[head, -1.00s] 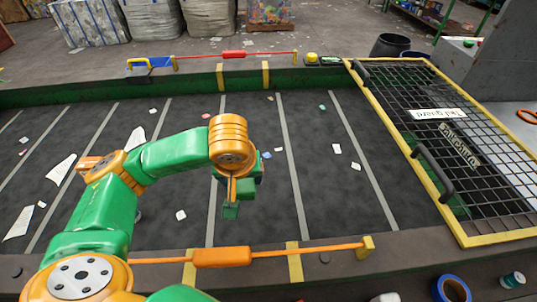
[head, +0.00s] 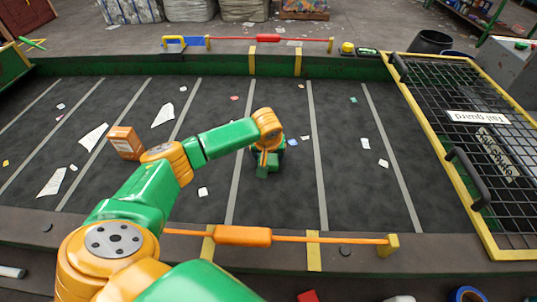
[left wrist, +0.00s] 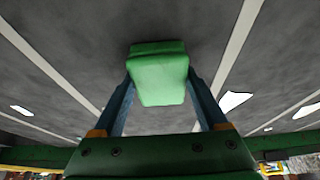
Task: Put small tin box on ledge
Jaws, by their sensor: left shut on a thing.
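A green, rounded block-like thing (left wrist: 159,75), which looks like the small tin box, sits between the two blue fingers of my left gripper (left wrist: 158,88) in the left wrist view. The gripper is shut on it. In the head view my left gripper (head: 265,160) hangs over the middle of the dark belt (head: 275,205), with the green thing (head: 262,170) at its lower end. It appears held above the belt, but the height is hard to tell. The flat near rim (head: 140,219) of the belt is the likely ledge. My right gripper is not in view.
An orange-brown box (head: 125,142) lies on the belt left of my arm. Paper scraps are scattered about. An orange rod (head: 243,235) runs along the near rim, a red rod (head: 268,38) along the far side. A yellow-framed mesh guard (head: 480,150) covers the right end.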

